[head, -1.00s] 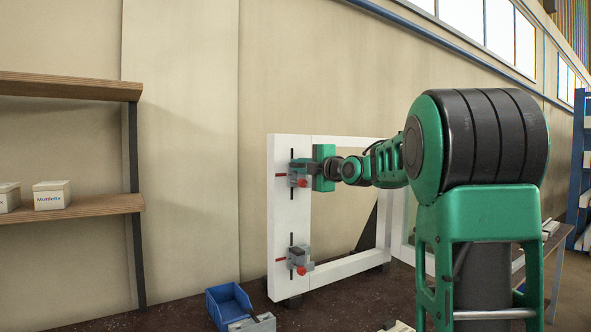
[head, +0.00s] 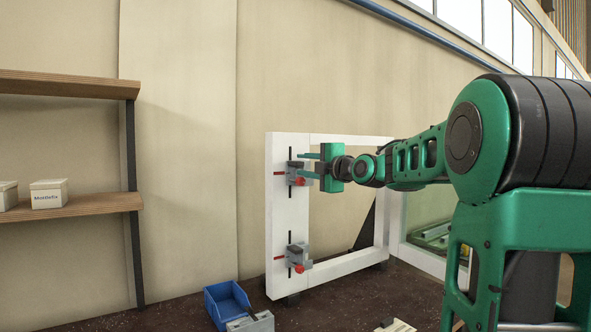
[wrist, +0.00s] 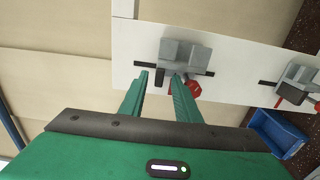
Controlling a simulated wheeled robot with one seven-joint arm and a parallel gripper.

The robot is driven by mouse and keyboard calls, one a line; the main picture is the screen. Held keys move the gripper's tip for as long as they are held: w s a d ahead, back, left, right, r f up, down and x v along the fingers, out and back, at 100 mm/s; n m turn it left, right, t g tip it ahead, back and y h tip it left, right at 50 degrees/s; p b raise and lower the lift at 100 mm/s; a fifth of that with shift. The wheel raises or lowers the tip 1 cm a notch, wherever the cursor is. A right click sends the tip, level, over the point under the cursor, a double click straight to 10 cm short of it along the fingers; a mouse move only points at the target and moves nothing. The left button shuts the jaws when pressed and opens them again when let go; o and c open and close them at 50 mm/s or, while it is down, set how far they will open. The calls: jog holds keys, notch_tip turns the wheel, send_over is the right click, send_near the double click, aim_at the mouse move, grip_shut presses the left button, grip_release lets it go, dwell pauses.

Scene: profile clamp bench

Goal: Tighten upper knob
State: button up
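The upper clamp (head: 294,172) is a grey block on the left post of the white frame (head: 275,215). Its red knob (head: 299,181) faces out; the knob also shows in the wrist view (wrist: 193,89). My gripper (head: 304,165) is at the upper clamp, pointing left. In the wrist view its two green fingers (wrist: 158,78) are apart, with a dark piece of the clamp in line between the tips. The red knob lies just right of the right finger, partly hidden by it. I cannot tell whether that finger touches it.
A lower clamp (head: 297,256) with its own red knob (head: 299,269) sits below on the same post. A blue bin (head: 228,305) and a grey part (head: 252,323) are on the dark bench. A wooden shelf (head: 90,204) with boxes stands left.

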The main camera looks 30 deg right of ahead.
jog(key=s, duration=0.6)
jog(key=shift+s, duration=0.25)
jog(key=shift+d, duration=0.15)
